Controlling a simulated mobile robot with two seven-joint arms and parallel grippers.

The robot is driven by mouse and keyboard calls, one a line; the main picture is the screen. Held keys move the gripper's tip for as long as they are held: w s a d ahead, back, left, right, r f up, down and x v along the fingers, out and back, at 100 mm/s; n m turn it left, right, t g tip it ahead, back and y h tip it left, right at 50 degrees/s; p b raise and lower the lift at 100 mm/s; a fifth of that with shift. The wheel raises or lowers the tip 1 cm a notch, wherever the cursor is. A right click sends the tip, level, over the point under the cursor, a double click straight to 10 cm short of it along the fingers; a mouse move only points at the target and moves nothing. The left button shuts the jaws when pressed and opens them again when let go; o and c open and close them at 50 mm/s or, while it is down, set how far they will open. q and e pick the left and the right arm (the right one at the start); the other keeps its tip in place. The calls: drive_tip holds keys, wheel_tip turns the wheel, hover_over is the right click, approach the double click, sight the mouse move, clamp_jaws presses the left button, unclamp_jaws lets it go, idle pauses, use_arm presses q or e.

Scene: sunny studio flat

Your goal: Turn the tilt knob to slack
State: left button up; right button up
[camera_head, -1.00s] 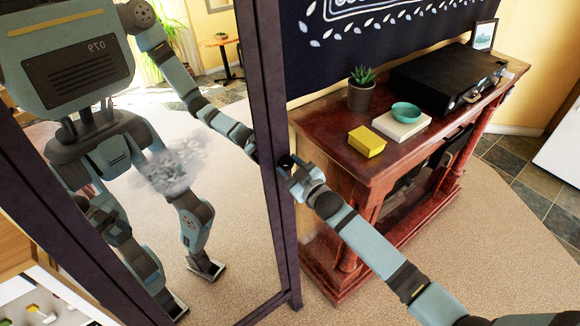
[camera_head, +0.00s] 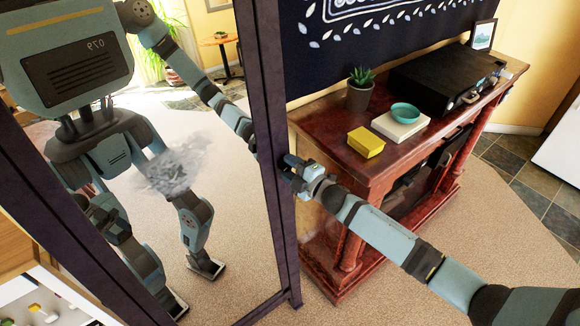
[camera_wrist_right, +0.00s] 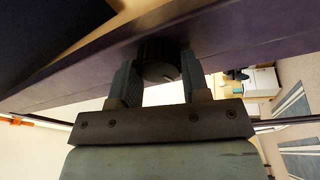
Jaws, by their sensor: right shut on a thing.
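The tilt knob (camera_wrist_right: 158,62) is dark, round and ribbed, on the dark purple side post of a tall mirror frame (camera_wrist_right: 75,75). In the right wrist view it sits between the two fingers of my right gripper (camera_wrist_right: 160,74), which are shut on its sides. A small pale mark shows near the knob's lower right edge. In the head view my right gripper (camera_head: 288,166) is at the right post of the mirror (camera_head: 262,110) and largely hides the knob. My left gripper is not directly in view.
The mirror glass (camera_head: 210,240) reflects my own body. Right of it stands a red-brown wooden cabinet (camera_head: 335,135) with a yellow box (camera_head: 366,142), a teal bowl (camera_head: 405,112) on a white box, a potted plant (camera_head: 360,90) and a black device (camera_head: 445,78). My right forearm passes in front of the cabinet.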

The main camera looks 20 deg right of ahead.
drive_tip(key=shift+n, duration=0.8)
drive_tip(key=o, duration=0.9)
